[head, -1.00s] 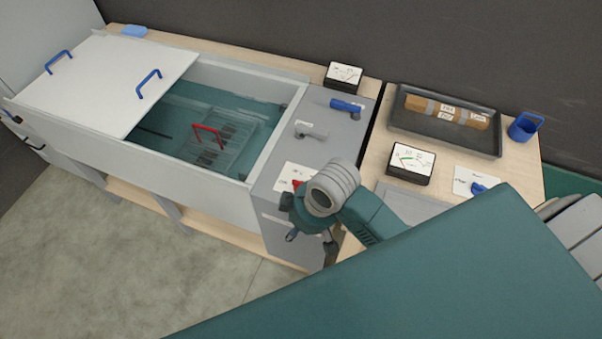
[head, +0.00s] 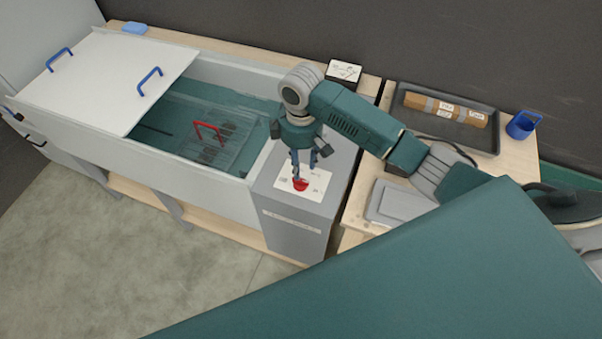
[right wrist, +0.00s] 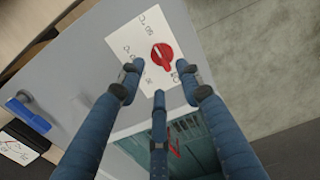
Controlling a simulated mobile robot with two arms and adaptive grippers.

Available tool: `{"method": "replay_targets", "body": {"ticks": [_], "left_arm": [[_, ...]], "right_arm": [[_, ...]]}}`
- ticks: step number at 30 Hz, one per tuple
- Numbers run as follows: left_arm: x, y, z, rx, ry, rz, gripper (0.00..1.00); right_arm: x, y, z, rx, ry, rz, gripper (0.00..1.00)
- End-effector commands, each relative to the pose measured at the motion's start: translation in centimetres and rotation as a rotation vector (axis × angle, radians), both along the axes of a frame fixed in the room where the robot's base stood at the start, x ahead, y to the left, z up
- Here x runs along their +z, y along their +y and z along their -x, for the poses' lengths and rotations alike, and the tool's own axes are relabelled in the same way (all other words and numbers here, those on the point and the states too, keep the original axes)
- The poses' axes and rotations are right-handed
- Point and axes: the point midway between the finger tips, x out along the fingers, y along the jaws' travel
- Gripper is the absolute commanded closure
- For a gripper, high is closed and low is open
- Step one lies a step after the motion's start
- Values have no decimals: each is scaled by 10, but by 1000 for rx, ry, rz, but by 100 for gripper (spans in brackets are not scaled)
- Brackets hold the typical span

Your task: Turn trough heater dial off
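The red dial (head: 300,184) sits on a white marked card (head: 316,185) at the front of the grey panel beside the trough. My right gripper (head: 303,168) points down just above the dial. In the right wrist view, the dial (right wrist: 162,56) shows a pale line on its grip, with the card's markings around it. The right gripper's three blue fingers (right wrist: 159,72) are spread open, with their tips short of or beside the dial; contact is not visible. Some card markings are hidden by the fingers. My left gripper is not in view.
The water-filled trough (head: 225,170) holds a rack with a red handle (head: 207,132). A white lid (head: 110,82) covers its left part. A blue lever (right wrist: 28,115) stands on the panel. A tray (head: 440,125) and blue cup (head: 523,124) are at right.

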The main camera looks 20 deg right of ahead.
Motion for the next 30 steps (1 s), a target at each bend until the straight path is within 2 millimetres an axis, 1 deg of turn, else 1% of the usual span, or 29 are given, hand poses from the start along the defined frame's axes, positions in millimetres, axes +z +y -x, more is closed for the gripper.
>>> {"method": "replay_targets", "body": {"ticks": [1,6,10,15,22,23,24,28,30], "left_arm": [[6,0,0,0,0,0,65],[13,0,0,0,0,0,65],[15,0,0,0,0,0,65],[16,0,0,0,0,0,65],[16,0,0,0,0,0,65],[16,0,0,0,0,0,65],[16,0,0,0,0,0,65],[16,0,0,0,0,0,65],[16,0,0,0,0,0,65]], "right_arm": [[-9,0,2,-1,5,2,65],[-39,0,2,0,3,1,65],[-55,0,1,-1,1,1,65],[-65,0,0,0,-1,0,65],[-66,0,0,1,-2,1,65],[-66,0,0,1,-2,1,67],[-66,0,0,1,-2,1,75],[-66,0,0,0,-2,1,100],[-66,0,0,0,-2,1,100]]}}
